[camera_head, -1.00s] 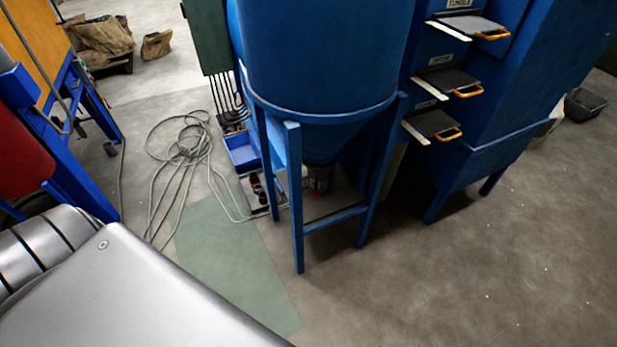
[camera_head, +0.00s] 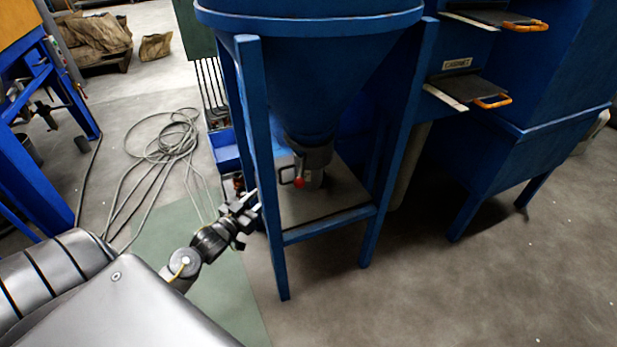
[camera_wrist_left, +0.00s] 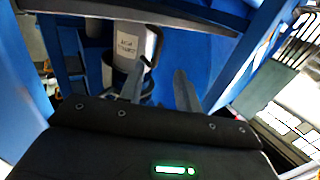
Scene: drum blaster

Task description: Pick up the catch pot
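The catch pot appears to be the light grey pot (camera_head: 314,179) below the dark outlet collar of the blue hopper, between the stand's legs. In the left wrist view the pot (camera_wrist_left: 130,45) shows a white label and a side handle, with a dark ring beside it. My left gripper (camera_head: 257,200) is just outside the stand's front left leg, left of the pot. In the left wrist view its two fingers (camera_wrist_left: 158,76) are apart with nothing between them. The pot lies beyond the fingertips and is not touched. My right gripper is not in view.
The blue stand's front leg (camera_head: 266,200) and lower crossbar (camera_head: 330,224) are close to my left gripper. A red knob (camera_head: 298,183) shows near the pot. Grey cable (camera_head: 165,150) lies coiled on the floor at left. A blue bin (camera_head: 225,150) stands behind. The right foreground floor is clear.

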